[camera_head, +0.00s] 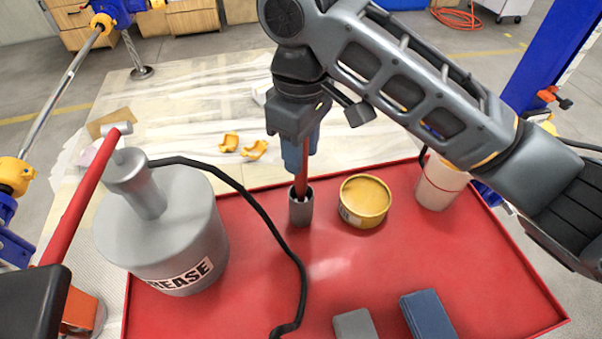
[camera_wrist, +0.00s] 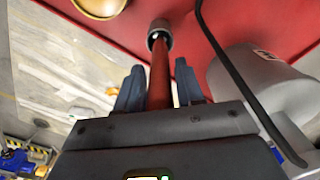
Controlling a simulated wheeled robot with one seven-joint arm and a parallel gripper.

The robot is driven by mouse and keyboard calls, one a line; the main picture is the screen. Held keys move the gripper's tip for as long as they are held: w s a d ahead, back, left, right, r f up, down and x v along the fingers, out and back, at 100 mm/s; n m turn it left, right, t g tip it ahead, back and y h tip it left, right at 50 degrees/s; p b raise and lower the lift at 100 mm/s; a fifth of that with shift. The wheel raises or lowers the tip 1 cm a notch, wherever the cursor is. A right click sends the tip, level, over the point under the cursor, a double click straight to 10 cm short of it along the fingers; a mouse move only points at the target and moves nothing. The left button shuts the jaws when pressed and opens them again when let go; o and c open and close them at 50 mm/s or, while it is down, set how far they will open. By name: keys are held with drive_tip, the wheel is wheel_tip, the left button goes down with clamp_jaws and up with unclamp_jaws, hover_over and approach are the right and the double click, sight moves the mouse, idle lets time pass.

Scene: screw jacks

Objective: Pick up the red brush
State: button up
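The red brush (camera_head: 301,181) stands upright, its lower end inside a small grey cup (camera_head: 300,211) on the red tabletop. Its bristles are hidden. My gripper (camera_head: 300,168) is pointed down from above, with its blue-grey fingers around the upper part of the brush handle. In the wrist view the red brush handle (camera_wrist: 160,75) runs between the two fingers of my gripper (camera_wrist: 161,80) to the grey cup (camera_wrist: 159,38). The fingers are close on both sides of it, but I cannot tell whether they press on it.
A yellow tin (camera_head: 366,197) stands right of the cup, and a white container (camera_head: 440,182) farther right. A grey grease can (camera_head: 165,235) with a black hose (camera_head: 262,212) stands left. Grey (camera_head: 354,325) and blue (camera_head: 428,315) blocks lie at the front. The red table's (camera_head: 480,260) right side is clear.

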clamp_jaws()
